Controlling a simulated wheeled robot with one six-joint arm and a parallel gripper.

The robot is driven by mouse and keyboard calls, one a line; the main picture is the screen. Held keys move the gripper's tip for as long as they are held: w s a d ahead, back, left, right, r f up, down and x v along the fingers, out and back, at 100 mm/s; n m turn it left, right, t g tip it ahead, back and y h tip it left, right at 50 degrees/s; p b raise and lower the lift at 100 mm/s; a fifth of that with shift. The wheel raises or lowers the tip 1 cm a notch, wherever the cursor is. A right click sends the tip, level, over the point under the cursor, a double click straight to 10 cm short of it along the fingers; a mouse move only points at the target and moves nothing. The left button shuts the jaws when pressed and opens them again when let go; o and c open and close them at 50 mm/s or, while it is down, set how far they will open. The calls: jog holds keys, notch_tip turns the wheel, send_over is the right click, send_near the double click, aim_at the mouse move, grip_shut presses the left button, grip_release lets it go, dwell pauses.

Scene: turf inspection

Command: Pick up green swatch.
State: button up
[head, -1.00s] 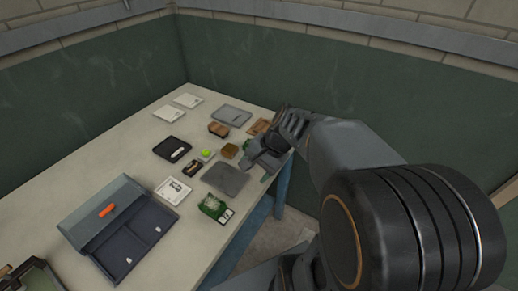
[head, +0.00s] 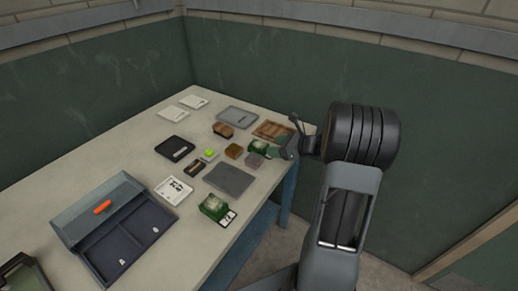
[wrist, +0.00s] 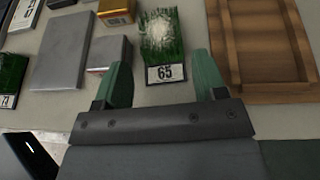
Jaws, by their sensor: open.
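A green turf swatch with a pale centre and a white label reading 65 (wrist: 161,38) lies on the table ahead of my gripper (wrist: 158,80) in the wrist view. My gripper is open and empty, its two green fingers apart on either side of the label end. In the head view this swatch (head: 259,146) is near the table's right edge, just left of my gripper (head: 283,148). A second green swatch with a white label (head: 213,206) lies nearer the front edge. It shows partly at the wrist view's left edge (wrist: 11,78).
A wooden tray (wrist: 262,45) is close on the right of the labelled swatch. A grey block (wrist: 109,52) and a gold-brown box (wrist: 116,10) are close on its left. A grey plate (wrist: 64,50) lies farther left. An open toolbox (head: 107,222) stands at the front left.

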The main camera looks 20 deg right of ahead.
aim_at(262, 146)
jog(key=shift+x, duration=3.05)
jog(key=shift+s, duration=0.1)
jog(key=c, duration=0.5)
jog(key=shift+r, duration=0.1)
jog(key=shift+c, duration=0.2)
